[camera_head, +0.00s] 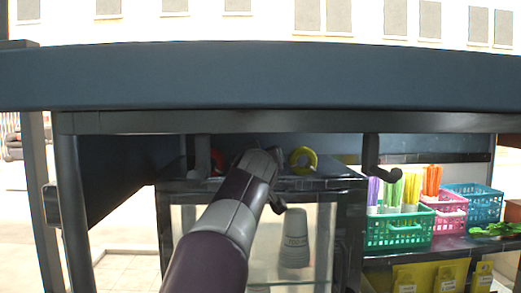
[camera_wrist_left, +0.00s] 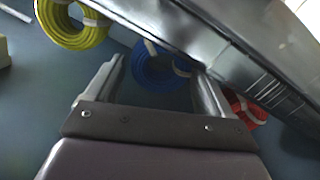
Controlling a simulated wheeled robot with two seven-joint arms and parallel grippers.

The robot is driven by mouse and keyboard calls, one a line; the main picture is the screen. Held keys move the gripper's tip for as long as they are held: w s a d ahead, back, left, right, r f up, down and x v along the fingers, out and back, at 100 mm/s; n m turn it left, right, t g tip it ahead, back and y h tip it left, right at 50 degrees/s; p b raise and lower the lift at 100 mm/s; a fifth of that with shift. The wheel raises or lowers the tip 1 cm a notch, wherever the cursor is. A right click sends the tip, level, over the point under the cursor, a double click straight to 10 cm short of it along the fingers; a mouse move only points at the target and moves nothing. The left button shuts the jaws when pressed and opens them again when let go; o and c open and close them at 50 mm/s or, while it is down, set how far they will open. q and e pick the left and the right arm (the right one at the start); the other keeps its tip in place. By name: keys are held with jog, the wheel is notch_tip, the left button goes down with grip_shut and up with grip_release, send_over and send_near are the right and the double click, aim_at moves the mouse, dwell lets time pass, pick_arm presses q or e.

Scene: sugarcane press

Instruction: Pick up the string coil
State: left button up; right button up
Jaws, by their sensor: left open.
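Three string coils show in the left wrist view: a yellow coil (camera_wrist_left: 68,28) at upper left, a blue coil (camera_wrist_left: 152,72) in the middle and a red coil (camera_wrist_left: 243,112) at right. My left gripper (camera_wrist_left: 160,70) is open, and the blue coil appears between and just beyond its fingertips. I cannot tell whether they touch it. In the head view the yellow coil (camera_head: 302,160) is right of my left arm and the red coil (camera_head: 216,161) left of it. The blue coil is hidden there behind the arm. My right gripper is not in view.
A metallic dark-edged body (camera_wrist_left: 225,45) crosses the left wrist view close above the fingers. In the head view a dark beam (camera_head: 260,80) spans above, with a hook (camera_head: 374,160) hanging. Stacked cups (camera_head: 294,240) stand below; green (camera_head: 398,230), pink (camera_head: 449,214) and blue (camera_head: 475,202) baskets are right.

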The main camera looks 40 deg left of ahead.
pick_arm(q)
jog(key=shift+w+a+f, duration=0.15)
jog(key=shift+w+a, duration=0.05)
jog(key=shift+w, duration=0.15)
jog(key=shift+s+d, duration=0.15)
jog(key=shift+s, duration=0.1)
jog(key=c, duration=0.8)
jog(key=shift+o, duration=0.2)
jog(key=shift+w, duration=0.1)
